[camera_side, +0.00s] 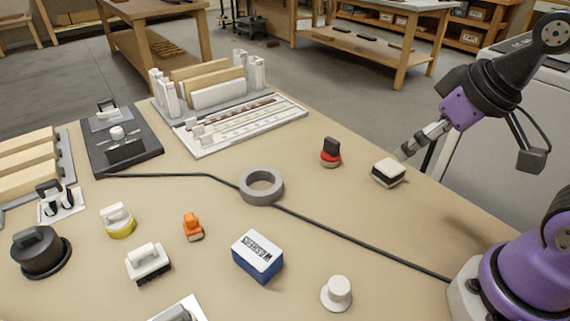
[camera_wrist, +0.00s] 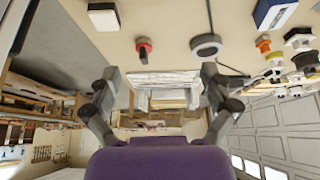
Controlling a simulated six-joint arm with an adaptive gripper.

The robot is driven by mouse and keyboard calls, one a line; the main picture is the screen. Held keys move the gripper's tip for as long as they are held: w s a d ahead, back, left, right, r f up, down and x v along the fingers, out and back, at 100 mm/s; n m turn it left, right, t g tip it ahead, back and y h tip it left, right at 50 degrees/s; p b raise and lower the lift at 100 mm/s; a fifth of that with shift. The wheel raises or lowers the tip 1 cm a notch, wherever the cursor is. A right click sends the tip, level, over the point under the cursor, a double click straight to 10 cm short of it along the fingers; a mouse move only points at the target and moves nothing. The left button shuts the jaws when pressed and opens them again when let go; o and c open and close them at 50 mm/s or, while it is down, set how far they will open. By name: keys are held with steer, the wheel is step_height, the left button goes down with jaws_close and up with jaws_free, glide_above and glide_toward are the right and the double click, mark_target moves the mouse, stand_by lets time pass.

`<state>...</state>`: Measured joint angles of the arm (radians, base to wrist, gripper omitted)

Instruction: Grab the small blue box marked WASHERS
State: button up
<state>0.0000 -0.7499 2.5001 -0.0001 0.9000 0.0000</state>
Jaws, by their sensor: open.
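The small blue box (camera_side: 257,256) has a white top marked WASHERS and sits on the tan bench, front centre in the side view. In the wrist view a blue box with a white top (camera_wrist: 272,14) shows at the upper right. My gripper (camera_side: 408,150) is at the right of the side view, above the bench's right edge, well apart from the box. In the wrist view my gripper (camera_wrist: 162,78) has its two fingers spread, with nothing held between them.
A grey ring (camera_side: 261,186) lies on a black cable behind the box. A white knob (camera_side: 337,294) stands to its right, an orange piece (camera_side: 193,227) to its left. A black-and-white block (camera_side: 388,172) and a red-and-black knob (camera_side: 330,152) are near my gripper.

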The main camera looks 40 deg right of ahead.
steer(key=n+g, duration=0.2)
steer(key=g, duration=0.4)
glide_above(256, 248)
step_height(256, 248, down, 6)
steer(key=shift+s+a+f, duration=0.1)
steer(key=shift+s, duration=0.05)
steer(key=f, duration=0.4)
steer(key=shift+a+f, duration=0.2)
steer(key=shift+f, duration=0.15)
steer(key=f, duration=0.6)
steer(key=shift+d, duration=0.35)
steer(key=c, duration=1.3)
